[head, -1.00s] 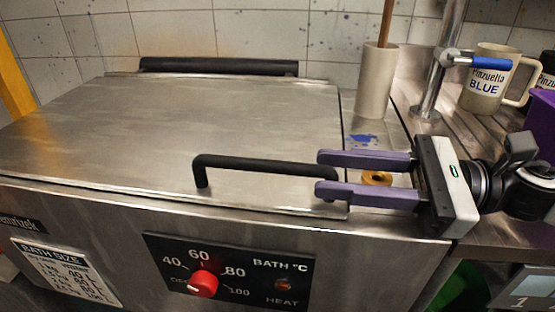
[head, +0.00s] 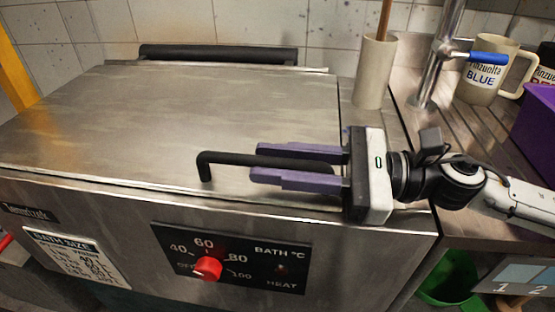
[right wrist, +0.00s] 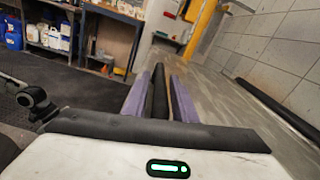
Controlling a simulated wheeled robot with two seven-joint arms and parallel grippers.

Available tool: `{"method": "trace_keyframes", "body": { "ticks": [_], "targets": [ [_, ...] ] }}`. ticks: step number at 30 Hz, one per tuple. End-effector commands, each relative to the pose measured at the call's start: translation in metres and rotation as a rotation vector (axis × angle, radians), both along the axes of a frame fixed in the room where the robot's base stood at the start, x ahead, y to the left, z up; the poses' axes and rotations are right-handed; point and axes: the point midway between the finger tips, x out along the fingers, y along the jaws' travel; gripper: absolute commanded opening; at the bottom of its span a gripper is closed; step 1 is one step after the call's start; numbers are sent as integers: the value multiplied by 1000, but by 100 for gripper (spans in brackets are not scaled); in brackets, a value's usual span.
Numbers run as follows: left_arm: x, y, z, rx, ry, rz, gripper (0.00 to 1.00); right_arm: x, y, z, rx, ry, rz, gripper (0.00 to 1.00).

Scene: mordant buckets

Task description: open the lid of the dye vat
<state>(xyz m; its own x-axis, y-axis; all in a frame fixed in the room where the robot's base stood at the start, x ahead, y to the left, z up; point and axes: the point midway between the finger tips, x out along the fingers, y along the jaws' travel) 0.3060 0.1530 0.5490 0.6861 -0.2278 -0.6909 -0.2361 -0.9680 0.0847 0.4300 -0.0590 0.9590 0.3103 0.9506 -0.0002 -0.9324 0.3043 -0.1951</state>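The dye vat (head: 130,215) is a steel box with a flat steel lid (head: 180,110), which lies shut. A black bar handle (head: 222,159) stands near the lid's front edge. My right gripper (head: 256,163) comes in from the right, with its two purple fingers open on either side of the handle bar. The right wrist view shows the black bar (right wrist: 158,95) running lengthwise between the fingers, with narrow gaps beside it. The fingers hide the handle's right end in the head view. My left gripper is not in view.
A black bar (head: 220,54) runs along the lid's back edge by the tiled wall. A beige cylinder (head: 373,75), a metal tap (head: 434,75) and a BLUE mug (head: 484,82) stand at the right. A red knob (head: 208,268) is on the vat's front.

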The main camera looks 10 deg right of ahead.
Motion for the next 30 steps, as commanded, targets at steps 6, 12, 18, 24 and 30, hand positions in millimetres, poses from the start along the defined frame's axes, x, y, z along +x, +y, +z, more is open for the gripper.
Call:
{"method": "trace_keyframes", "body": {
  "ticks": [6, 12, 18, 24, 30],
  "targets": [
    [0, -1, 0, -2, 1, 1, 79, 0, 0, 0, 0, 0, -1, 0],
    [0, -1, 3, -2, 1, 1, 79, 1, -1, 3, 1, 1, -2, 0],
    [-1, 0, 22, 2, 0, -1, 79, 3, -2, 25, 11, 31, -2, 0],
    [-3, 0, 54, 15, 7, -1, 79, 11, -4, 70, 38, 111, -4, 0],
    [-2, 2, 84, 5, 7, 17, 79, 25, -9, 121, 75, 224, -5, 0]
  ]
}}
